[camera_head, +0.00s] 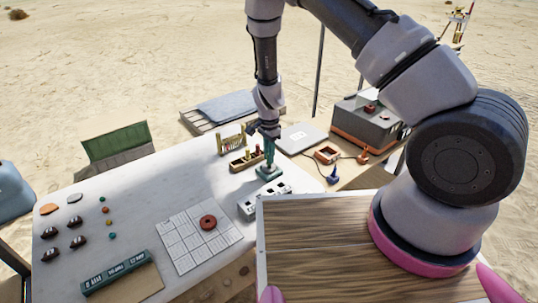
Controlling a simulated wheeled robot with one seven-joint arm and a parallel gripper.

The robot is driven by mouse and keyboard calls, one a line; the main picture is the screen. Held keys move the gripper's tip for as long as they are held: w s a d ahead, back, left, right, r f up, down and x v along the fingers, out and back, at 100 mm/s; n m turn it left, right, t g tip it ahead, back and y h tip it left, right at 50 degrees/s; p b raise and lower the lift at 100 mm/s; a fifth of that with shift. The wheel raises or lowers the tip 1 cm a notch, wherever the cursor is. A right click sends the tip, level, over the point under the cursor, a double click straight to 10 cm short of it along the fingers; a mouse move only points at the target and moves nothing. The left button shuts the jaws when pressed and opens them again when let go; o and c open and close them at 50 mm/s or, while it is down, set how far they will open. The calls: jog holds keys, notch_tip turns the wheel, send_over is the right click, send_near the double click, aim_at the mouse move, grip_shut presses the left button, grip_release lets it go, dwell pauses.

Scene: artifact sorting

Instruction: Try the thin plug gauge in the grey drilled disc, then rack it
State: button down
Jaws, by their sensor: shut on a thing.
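My gripper (269,133) is over the far right part of the white table (150,195), pointing down. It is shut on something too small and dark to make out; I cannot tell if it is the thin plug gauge. Right below it stands a teal stand (268,171) with a square base and upright post; I cannot tell if they touch. A light wooden rack (231,143) with upright pegs is just left of my gripper. A flat grey disc (75,197) lies at the table's far left; its hole cannot be made out.
A tray of small bottles (245,161) is close beside the stand. A white block with dark holes (263,201) is in front. A reddish ring (208,222) lies on a white grid board (185,245). The table's centre is clear.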

jog(key=shift+f, duration=0.55)
dwell(0.9)
jog(key=shift+r, duration=0.15)
dwell(0.9)
jog(key=shift+r, duration=2.35)
